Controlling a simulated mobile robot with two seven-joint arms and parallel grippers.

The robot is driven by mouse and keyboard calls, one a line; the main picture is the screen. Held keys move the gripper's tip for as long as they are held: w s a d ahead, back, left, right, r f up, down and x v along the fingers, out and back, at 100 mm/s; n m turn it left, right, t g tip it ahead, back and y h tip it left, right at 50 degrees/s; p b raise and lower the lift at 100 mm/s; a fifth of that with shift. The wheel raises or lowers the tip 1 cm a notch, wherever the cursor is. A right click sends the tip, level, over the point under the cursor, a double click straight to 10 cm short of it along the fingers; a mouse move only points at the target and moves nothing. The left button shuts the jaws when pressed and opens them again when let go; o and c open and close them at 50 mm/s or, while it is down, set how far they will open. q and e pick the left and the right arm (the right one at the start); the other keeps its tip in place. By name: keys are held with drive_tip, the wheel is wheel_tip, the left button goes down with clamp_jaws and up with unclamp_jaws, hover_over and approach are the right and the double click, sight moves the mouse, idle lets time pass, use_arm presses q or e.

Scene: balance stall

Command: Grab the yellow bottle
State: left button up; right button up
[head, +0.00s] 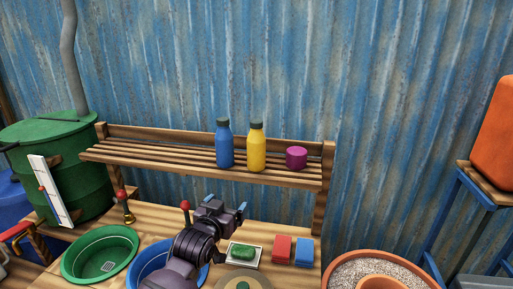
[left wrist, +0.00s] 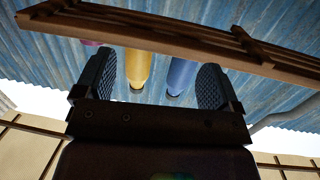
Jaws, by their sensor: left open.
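The yellow bottle (head: 256,148), with a dark green cap, stands upright on the slatted wooden shelf (head: 130,153). It stands between a blue bottle (head: 224,146) and a magenta round object (head: 296,157). My left gripper (head: 227,204) is open and empty, below and in front of the shelf. In the left wrist view, the yellow bottle (left wrist: 138,66) and the blue bottle (left wrist: 181,74) both show beyond the gap between the open fingers (left wrist: 154,88), without visible contact. My right gripper is not in view.
Below the shelf, the wooden counter holds a green basin (head: 100,254), a blue basin (head: 150,262), a tray with a green bar (head: 243,253), a red block (head: 281,249) and a blue block (head: 304,251). A corrugated blue wall (head: 400,120) rises behind. The shelf's left part is clear.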

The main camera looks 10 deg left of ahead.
use_arm(q)
drive_tip(key=t, duration=0.1)
approach(253, 152)
drive_tip(key=w, duration=0.2)
drive_tip(key=shift+h, duration=0.4)
drive_tip(key=shift+w+d+f+p, duration=0.1)
drive_tip(key=shift+w+d+p, duration=0.2)
drive_tip(key=shift+w, duration=1.5)
drive_tip(key=shift+w+d+f+p, duration=0.15)
drive_tip(key=shift+w+p, duration=0.25)
drive_tip(key=shift+w, duration=1.4)
drive_tip(key=shift+w+d+r+p, duration=0.1)
drive_tip(key=shift+w+d+p, duration=0.2)
drive_tip(key=shift+w, duration=1.45)
drive_tip(key=shift+c, duration=0.4)
drive_tip(key=c, duration=1.1)
